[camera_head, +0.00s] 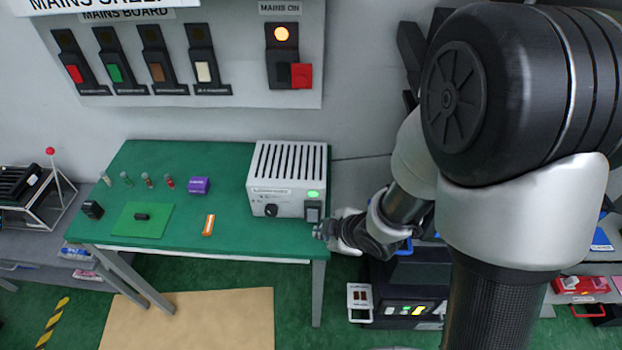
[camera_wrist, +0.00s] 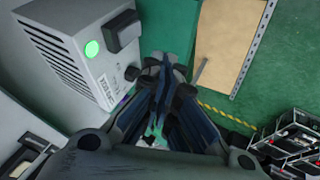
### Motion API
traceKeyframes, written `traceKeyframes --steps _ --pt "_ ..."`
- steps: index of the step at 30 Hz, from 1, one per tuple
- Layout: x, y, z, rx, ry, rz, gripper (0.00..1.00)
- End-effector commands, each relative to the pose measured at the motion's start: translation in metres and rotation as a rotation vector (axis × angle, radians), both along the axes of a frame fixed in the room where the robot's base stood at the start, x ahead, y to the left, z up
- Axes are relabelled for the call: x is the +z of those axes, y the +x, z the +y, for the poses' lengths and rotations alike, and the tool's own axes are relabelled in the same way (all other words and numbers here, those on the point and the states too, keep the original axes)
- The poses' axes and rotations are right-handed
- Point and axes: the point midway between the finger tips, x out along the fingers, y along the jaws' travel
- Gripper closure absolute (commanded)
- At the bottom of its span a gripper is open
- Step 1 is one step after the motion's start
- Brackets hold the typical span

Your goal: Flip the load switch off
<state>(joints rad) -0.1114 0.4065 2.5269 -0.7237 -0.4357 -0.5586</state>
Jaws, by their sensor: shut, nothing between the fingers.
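The load box (camera_head: 288,178) is a pale grey case with a slotted top, at the right end of the green bench. On its front are a lit green lamp (camera_head: 313,194), a dark rocker switch (camera_head: 312,211) below it and a black knob (camera_head: 271,210). In the wrist view the lamp (camera_wrist: 92,48), the switch (camera_wrist: 122,32) and the knob (camera_wrist: 131,73) also show. My gripper (camera_head: 322,230) is just in front of the box, low and right by the switch. Its fingers (camera_wrist: 165,68) are together and hold nothing. I cannot tell whether they touch the box.
The green bench (camera_head: 150,170) carries a purple block (camera_head: 199,186), an orange-and-white item (camera_head: 208,225) and several small pegs. On the wall, the mains board (camera_head: 235,60) has several levers and a lit orange lamp (camera_head: 281,34). A black equipment unit (camera_head: 408,290) stands below my gripper.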

Motion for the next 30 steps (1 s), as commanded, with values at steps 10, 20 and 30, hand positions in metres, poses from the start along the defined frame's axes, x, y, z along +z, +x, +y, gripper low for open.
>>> traceKeyframes --steps 10,20,30 --pt "-0.002 -0.001 0.004 0.016 0.006 -0.001 1.00" --pt "-0.029 0.011 0.014 0.018 0.006 0.002 1.00" --pt "-0.088 0.044 0.038 0.017 0.005 0.001 1.00"
